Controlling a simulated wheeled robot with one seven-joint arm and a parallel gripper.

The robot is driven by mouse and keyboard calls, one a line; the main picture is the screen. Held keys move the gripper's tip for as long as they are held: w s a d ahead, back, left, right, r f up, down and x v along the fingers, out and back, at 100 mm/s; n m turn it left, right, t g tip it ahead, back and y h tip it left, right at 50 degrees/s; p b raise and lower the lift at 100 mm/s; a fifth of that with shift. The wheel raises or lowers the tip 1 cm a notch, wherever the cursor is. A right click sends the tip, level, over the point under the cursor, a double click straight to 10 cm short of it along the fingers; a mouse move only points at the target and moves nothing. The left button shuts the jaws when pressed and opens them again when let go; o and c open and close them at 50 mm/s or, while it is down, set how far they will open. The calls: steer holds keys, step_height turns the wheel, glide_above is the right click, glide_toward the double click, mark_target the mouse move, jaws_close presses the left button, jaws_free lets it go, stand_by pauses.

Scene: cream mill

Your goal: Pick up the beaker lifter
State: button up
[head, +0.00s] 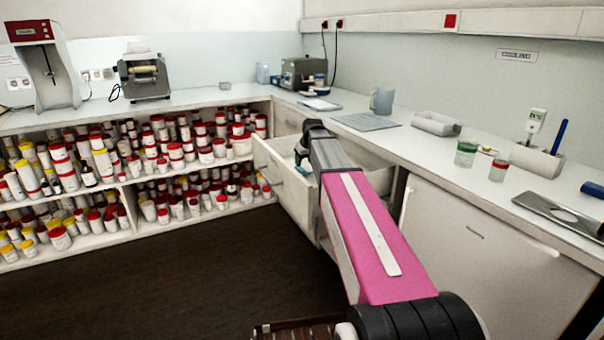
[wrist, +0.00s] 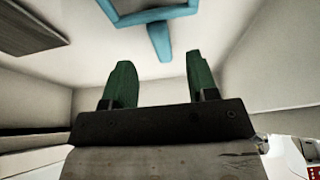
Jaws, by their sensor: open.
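A blue object, likely the beaker lifter (wrist: 159,42), shows at the top of the wrist view. It has a frame-like ring, cut off by the picture edge, and a short straight handle pointing toward my gripper. My gripper (wrist: 160,72) has two green fingers, spread apart and empty. The handle lies between and just beyond the fingertips in the picture; I cannot tell the exact gap in depth. In the head view my arm reaches over the open white drawer (head: 277,190), and my wrist hides most of its inside.
A dark flat item (wrist: 25,28) lies at upper left in the wrist view. Pale drawer walls close in on both sides. Shelves of jars (head: 180,150) stand at left.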

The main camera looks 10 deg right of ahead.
mark_target(302, 169)
steer(key=x, duration=0.5)
steer(key=shift+s, duration=0.1)
jaws_close()
